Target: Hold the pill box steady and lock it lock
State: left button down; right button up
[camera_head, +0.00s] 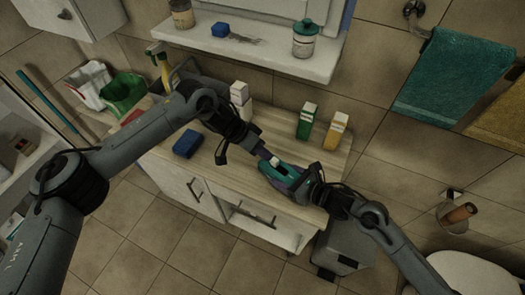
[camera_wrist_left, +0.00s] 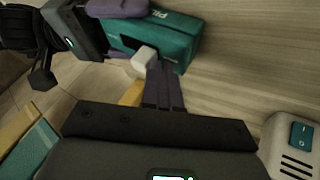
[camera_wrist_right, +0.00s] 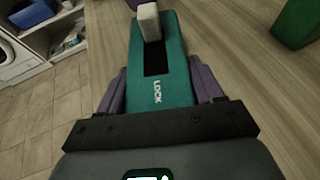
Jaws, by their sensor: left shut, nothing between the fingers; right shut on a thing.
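The teal pill box (camera_head: 283,173) lies on the wooden counter near its front edge. Its top carries a dark slot with a white slider block; the slider (camera_wrist_right: 149,22) is at the slot's far end in the right wrist view, with the word LOCK at the near end. My right gripper (camera_head: 296,184) is shut on the pill box, its purple fingers on both sides (camera_wrist_right: 160,88). My left gripper (camera_head: 265,155) is shut and empty, its fingertips beside the white slider (camera_wrist_left: 145,58) in the left wrist view. I cannot tell whether they touch it.
A shelf (camera_head: 250,50) with jars hangs behind. The counter between the blue box and pill box is mostly clear.

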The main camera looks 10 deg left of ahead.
aim_at(274, 161)
pick_arm(q)
jog(key=s+d, duration=0.2)
jog(key=d, duration=0.1)
jog(key=shift+s+d, duration=0.25)
jog(key=shift+w+a, duration=0.4)
jog(key=shift+a, duration=0.1)
jog(key=shift+w+a, duration=0.8)
jog(key=shift+a, duration=0.3)
jog(key=v, duration=1)
jog(key=shift+a, duration=0.1)
pick_arm(e)
jog(key=o, duration=1.2)
